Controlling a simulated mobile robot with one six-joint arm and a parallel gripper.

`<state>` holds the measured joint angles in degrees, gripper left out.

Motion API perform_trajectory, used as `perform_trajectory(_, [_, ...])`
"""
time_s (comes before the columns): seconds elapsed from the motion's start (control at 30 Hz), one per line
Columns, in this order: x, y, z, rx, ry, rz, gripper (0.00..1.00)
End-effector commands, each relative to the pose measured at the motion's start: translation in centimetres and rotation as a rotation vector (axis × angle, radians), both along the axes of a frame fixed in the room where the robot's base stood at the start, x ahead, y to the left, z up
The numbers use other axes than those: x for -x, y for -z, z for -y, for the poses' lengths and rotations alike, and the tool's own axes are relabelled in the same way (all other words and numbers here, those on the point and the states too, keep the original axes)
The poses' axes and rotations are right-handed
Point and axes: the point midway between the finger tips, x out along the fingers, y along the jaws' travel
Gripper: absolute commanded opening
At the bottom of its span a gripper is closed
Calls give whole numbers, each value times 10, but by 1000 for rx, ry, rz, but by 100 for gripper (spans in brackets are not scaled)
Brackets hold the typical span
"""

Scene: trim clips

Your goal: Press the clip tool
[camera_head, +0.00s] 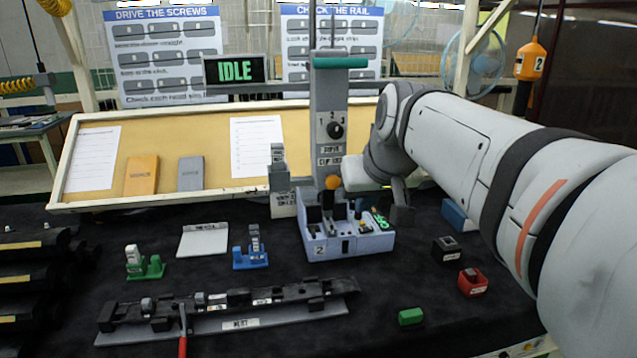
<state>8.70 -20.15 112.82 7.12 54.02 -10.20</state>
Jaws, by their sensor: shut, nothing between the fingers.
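The clip tool is a tall grey press (329,100) standing upright at the middle back of the dark table. It has a teal bar near its top, a dial marked 1, 2, 3, a label and an orange ball (332,182) low on the front. Its pale base (345,242) is marked 2 and carries small parts and green lettering. My arm reaches in from the right, and its wrist is close beside the press. My gripper (400,208) points down just right of the press, above the base's right side; it is shut and empty. Contact with the tool cannot be told.
A sign (235,69) reads IDLE. A long black rail (230,303) with a red-handled lever lies in front. Green (145,267) and blue (250,257) holders stand left; black (447,249), red (472,282) and green (411,316) blocks lie right.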

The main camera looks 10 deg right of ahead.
Motion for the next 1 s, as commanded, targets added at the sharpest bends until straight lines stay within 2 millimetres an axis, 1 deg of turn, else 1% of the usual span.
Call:
perform_trajectory(0.03, [-18, -7, 9, 2, 6, 42, 0])
perform_trajectory(0.1, [-36, -27, 19, 9, 4, 93, 0])
perform_trajectory(0.2, [-54, -50, 30, 17, 1, 148, 0])
perform_trajectory(0.3, [-64, -65, 36, 23, 0, 181, 0])
perform_trajectory(0.4, [-67, -71, 38, 26, -3, 193, 0])
perform_trajectory(0.77, [-69, -71, 38, 26, -4, 193, 0])
perform_trajectory(0.87, [-75, -64, 38, 26, -4, 191, 0])
perform_trajectory(1.0, [-91, -47, 37, 26, -4, 189, 0])
